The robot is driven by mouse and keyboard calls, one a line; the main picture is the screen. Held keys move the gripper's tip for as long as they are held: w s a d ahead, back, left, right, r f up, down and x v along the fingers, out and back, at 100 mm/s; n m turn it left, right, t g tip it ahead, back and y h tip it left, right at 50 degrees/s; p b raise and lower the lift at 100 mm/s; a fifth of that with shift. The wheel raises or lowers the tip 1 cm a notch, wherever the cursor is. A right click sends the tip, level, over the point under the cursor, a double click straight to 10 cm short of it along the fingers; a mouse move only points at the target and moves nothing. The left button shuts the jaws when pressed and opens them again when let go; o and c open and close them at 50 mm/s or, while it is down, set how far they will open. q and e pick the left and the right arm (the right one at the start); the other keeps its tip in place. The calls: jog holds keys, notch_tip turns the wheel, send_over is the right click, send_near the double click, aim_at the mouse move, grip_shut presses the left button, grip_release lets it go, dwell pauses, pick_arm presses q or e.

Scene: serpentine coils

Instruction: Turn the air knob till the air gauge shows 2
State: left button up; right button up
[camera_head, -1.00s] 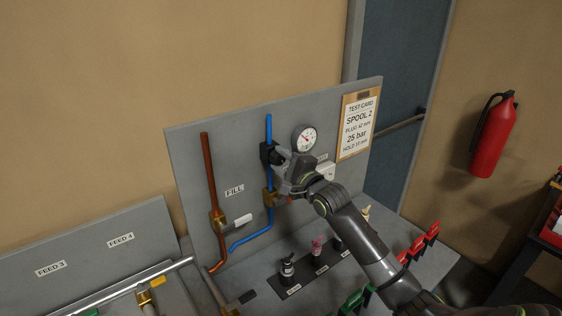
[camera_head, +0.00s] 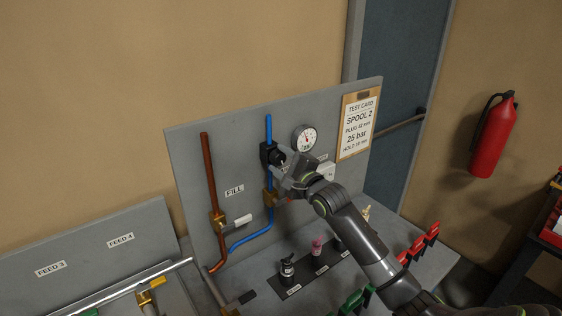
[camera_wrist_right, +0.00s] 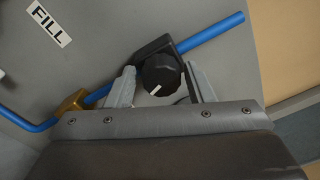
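The black air knob (camera_head: 273,154) sits on a black body on the blue pipe of the grey panel. In the right wrist view the knob (camera_wrist_right: 161,75) has a white pointer mark aimed down-left. My right gripper (camera_head: 284,162) is in front of the knob. Its fingers (camera_wrist_right: 160,78) are open, one on each side of the knob, with a small gap showing at least on the left. The round white air gauge (camera_head: 304,139) is up and right of the knob. Its needle shows, but its figures are too small to read. My left gripper is out of view.
A copper pipe (camera_head: 209,175) with a white-handled brass valve stands left of the blue pipe (camera_head: 269,130). A test card (camera_head: 358,125) hangs at the right. Small bottles (camera_head: 287,270) stand on the bench below. A brass fitting (camera_wrist_right: 73,103) sits on the blue pipe near the left finger.

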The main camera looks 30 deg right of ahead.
jog(key=shift+o, duration=0.8)
jog(key=shift+s, duration=0.1)
jog(key=shift+s+d, duration=0.1)
jog(key=shift+s, duration=0.2)
jog(key=s+d+b, duration=0.2)
jog(key=s, duration=1.4)
jog(key=shift+s+f, duration=0.25)
